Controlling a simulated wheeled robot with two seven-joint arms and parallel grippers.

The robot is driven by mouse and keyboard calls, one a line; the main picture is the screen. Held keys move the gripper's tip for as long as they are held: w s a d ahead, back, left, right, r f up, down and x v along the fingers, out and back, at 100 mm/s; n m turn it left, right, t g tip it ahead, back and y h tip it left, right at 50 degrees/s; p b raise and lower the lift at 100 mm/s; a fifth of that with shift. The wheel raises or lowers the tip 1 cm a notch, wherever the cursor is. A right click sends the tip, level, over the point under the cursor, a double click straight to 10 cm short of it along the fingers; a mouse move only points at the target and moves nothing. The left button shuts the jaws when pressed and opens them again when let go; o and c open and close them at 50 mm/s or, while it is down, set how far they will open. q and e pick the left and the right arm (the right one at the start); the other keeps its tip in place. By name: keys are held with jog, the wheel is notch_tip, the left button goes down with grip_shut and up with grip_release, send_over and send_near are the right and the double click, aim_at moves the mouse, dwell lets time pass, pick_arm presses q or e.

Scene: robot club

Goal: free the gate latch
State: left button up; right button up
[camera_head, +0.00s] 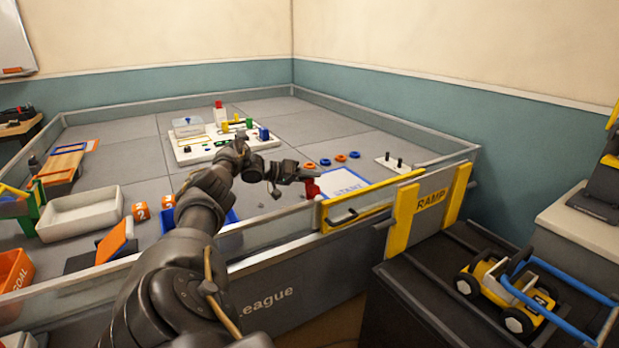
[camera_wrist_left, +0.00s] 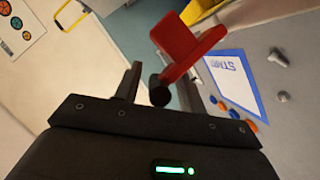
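The gate latch (camera_head: 312,189) is a small red piece at the left end of the yellow-framed gate (camera_head: 372,198) in the arena wall. In the left wrist view the red latch (camera_wrist_left: 186,46) stands large, with a black round knob (camera_wrist_left: 158,92) at its near end. My left gripper (camera_head: 306,174) is right at the latch in the head view. In the wrist view its fingers (camera_wrist_left: 160,90) are apart, with the knob in the gap between them. I cannot tell whether either finger touches it. My right gripper is in neither view.
A yellow RAMP frame (camera_head: 430,202) stands right of the gate, with a yellow cart (camera_head: 508,290) on the dark ramp. Inside the arena are a START mat (camera_head: 343,184), orange and blue rings (camera_head: 325,162), a white tray (camera_head: 80,214) and orange number cubes (camera_head: 140,211).

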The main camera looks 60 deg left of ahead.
pick_arm(q)
jog(key=shift+s+a+r, duration=0.1)
jog(key=shift+s+a+r, duration=0.1)
jog(key=shift+s+a, duration=0.05)
jog(key=shift+s, duration=0.15)
jog(key=v, duration=1)
jog(key=shift+p, duration=0.35)
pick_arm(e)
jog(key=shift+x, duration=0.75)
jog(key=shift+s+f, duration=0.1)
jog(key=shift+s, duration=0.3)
